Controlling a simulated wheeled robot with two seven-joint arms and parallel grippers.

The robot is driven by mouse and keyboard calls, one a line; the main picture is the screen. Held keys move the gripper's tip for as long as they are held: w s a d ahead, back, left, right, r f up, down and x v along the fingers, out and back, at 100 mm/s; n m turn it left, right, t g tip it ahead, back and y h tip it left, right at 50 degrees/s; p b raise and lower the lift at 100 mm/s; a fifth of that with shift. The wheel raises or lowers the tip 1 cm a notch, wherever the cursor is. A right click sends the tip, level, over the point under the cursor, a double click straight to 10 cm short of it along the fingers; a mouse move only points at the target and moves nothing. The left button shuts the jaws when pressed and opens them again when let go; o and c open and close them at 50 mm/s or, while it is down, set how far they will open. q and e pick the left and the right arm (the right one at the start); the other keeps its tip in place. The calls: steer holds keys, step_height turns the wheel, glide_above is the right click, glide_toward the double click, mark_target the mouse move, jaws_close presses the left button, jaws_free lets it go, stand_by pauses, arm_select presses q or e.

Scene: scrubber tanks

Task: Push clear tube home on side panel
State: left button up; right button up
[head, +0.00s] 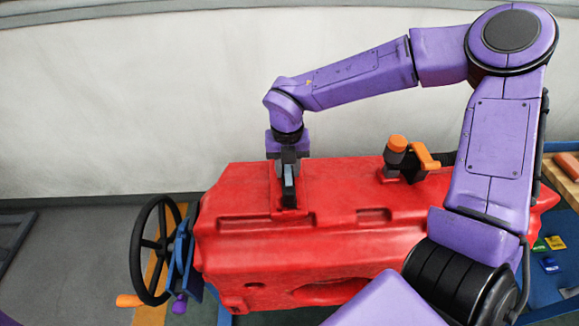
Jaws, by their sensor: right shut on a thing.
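My right gripper (288,195) points down at the upper left part of the red scrubber tank (340,235). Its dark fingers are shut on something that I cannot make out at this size. The fingertips are at a raised red panel area (275,190) near the tank's top edge; I cannot tell whether they touch it. I cannot pick out a clear tube; it may be hidden by the fingers or too small to see. My left gripper is not in view.
An orange-capped fitting (396,145) and an orange lever (425,156) rise from the tank's top. Small coloured packets (555,243) lie at right, below a wooden board (565,180).

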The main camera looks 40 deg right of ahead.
steer(key=shift+w+f+b, duration=0.25)
steer(key=shift+f+b, duration=0.1)
steer(key=shift+f, duration=0.2)
steer(key=shift+f, duration=0.4)
jaws_close()
steer(key=shift+r, duration=0.15)
stand_by(0.5)
steer(key=o, duration=1.6)
jaws_free()
steer(key=shift+r+p, duration=1.9)
steer(key=shift+r, duration=0.35)
